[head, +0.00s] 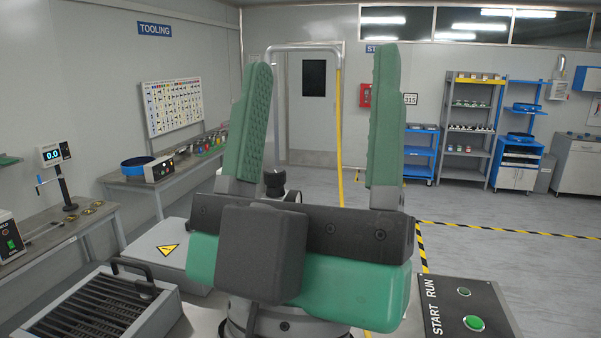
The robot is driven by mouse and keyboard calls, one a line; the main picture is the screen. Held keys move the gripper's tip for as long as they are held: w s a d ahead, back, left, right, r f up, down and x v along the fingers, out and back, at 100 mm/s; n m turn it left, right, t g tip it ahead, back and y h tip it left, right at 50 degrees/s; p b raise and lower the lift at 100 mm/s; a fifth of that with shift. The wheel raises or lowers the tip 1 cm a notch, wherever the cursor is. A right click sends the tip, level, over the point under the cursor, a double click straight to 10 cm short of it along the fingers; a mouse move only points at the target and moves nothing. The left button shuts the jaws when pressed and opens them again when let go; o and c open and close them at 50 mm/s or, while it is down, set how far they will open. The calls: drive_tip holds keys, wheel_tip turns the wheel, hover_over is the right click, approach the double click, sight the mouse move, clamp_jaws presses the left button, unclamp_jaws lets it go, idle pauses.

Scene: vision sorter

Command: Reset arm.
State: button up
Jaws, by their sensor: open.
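My gripper (318,125) fills the middle of the head view, raised close to the camera. Its two green-padded fingers point upward and stand wide apart. The dark palm and green body below the fingers hide part of the bench behind. The rest of my arm is mostly hidden behind the gripper.
A START RUN panel (450,308) with green buttons is at lower right. A slatted metal tray (90,305) and a grey box with a warning sign (140,248) are at lower left. Side benches (150,182) line the left wall. Open floor (500,215) lies to the right.

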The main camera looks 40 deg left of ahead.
drive_tip(key=w+d+f+m+g+h, duration=0.2)
drive_tip(key=d+f+m+g+h, duration=0.35)
drive_tip(key=d+f+h, duration=0.8)
wheel_tip(320, 180, up, 16)
drive_tip(key=m+t+y+p, duration=0.1)
drive_tip(key=t+y+p, duration=0.1)
drive_tip(key=p, duration=1.1)
drive_tip(key=shift+w+d+f+y, duration=0.15)
drive_tip(key=shift+d+f+y, duration=0.05)
drive_tip(key=shift+y, duration=0.35)
drive_tip(key=shift+m, duration=0.25)
drive_tip(key=shift+c, duration=0.4)
